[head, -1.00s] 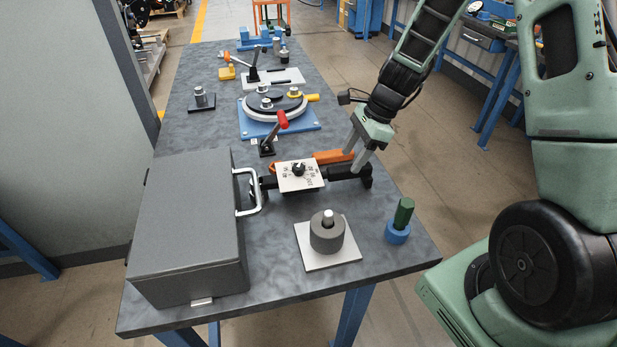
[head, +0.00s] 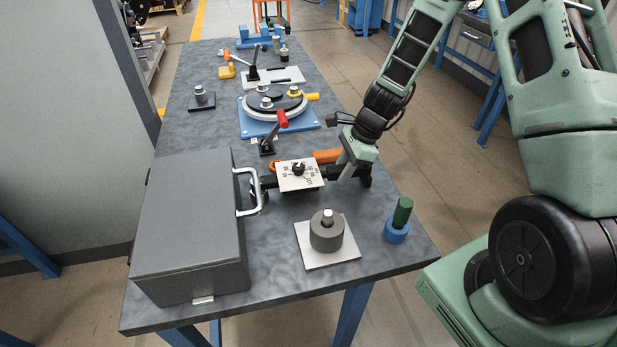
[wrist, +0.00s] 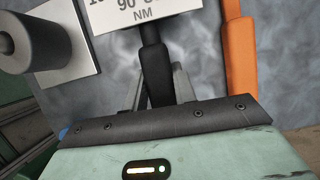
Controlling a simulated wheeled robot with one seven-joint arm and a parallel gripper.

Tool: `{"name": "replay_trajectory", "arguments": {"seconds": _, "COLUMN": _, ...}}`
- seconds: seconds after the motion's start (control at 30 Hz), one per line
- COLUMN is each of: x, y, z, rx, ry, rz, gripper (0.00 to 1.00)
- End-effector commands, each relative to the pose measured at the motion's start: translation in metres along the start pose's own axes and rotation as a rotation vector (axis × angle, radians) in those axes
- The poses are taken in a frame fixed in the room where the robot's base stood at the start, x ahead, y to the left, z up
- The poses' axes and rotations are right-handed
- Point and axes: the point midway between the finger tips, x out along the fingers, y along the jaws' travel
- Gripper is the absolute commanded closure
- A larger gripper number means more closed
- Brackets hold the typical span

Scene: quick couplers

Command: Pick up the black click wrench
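The black click wrench (head: 331,172) lies across the table, with a white scale plate (head: 300,176) on its middle. Its black handle (wrist: 156,70) runs down between my fingers in the wrist view, under the printed plate (wrist: 140,12). My gripper (head: 345,171) is low at the handle, right of the plate. In the wrist view my gripper (wrist: 158,80) is open, one finger on each side of the handle. Whether the fingers touch it I cannot tell. Part of the handle is hidden behind my gripper.
An orange-handled tool (head: 326,156) lies close behind the wrench, and it shows on the right in the wrist view (wrist: 238,55). A grey cylinder on a white plate (head: 327,234) and a green-and-blue peg (head: 399,220) stand in front. A grey case (head: 188,225) is at left.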

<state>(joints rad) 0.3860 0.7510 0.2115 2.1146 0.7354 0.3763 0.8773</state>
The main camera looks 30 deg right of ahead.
Motion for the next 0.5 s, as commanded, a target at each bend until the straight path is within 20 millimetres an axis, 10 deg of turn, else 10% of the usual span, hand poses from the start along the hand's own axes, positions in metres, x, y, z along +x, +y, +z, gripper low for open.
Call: {"name": "replay_trajectory", "arguments": {"seconds": 0.5, "x": -0.0075, "y": -0.0008, "z": 0.0033, "rx": -0.002, "ry": 0.000, "rz": -0.002, "gripper": 1.00}}
